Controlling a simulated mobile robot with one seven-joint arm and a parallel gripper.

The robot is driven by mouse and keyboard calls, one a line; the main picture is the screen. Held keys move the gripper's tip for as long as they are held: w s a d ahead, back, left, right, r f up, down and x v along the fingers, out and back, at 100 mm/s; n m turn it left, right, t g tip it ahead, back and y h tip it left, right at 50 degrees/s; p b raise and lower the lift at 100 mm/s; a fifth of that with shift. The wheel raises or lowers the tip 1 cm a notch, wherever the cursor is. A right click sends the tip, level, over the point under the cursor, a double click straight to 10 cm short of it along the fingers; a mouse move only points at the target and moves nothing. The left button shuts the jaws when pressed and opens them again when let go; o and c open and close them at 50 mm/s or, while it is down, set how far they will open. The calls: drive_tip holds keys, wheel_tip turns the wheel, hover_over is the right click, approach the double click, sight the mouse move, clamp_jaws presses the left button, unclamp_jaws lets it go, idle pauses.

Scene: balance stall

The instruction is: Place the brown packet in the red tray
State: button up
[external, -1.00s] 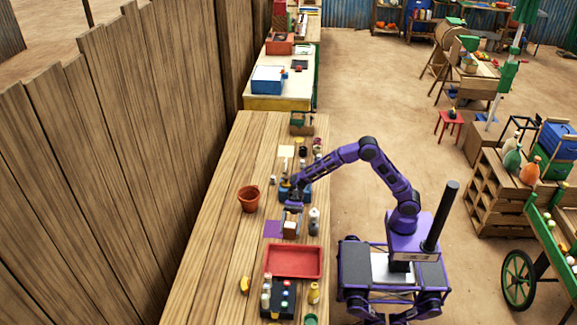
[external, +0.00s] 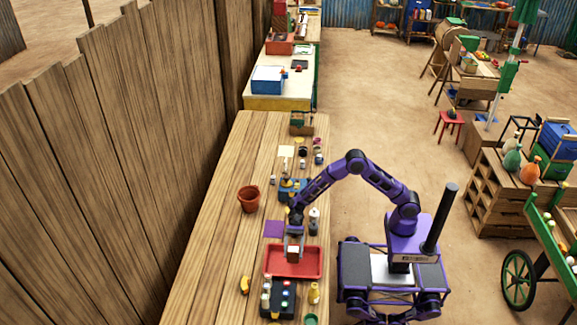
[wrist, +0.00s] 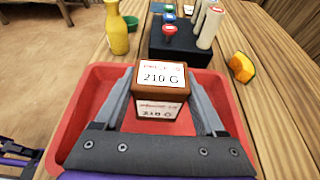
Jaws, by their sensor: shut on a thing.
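The brown packet (wrist: 160,92) has a white label reading 210 G and sits between the two fingers of my gripper (wrist: 161,100) in the wrist view. My gripper (external: 293,250) is shut on it; in the external view the packet (external: 293,254) shows just below the fingers. The red tray (wrist: 85,110) lies beneath and around the packet in the wrist view. In the external view the packet is over the far part of the red tray (external: 297,275). I cannot tell whether the packet touches the tray floor.
A black rack (wrist: 185,45) with several bottles stands just beyond the tray in the wrist view. A yellow bottle (wrist: 116,30) and an orange-yellow object (wrist: 242,67) stand near it. A purple mat (external: 273,229) and a terracotta pot (external: 249,198) lie farther up the table.

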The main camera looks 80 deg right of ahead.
sight(293, 256)
drive_tip(key=shift+f, duration=1.8)
drive_tip(key=shift+f+b, duration=0.1)
drive_tip(key=shift+b, duration=0.2)
drive_tip(key=shift+f, duration=0.15)
drive_tip(key=o, duration=1.6)
drive_tip(key=shift+c, duration=0.2)
drive_tip(key=shift+d+r, duration=0.15)
drive_tip(key=shift+r, duration=0.2)
drive_tip(key=p+v, duration=0.1)
drive_tip(key=v, duration=1)
drive_tip(key=shift+d, duration=0.4)
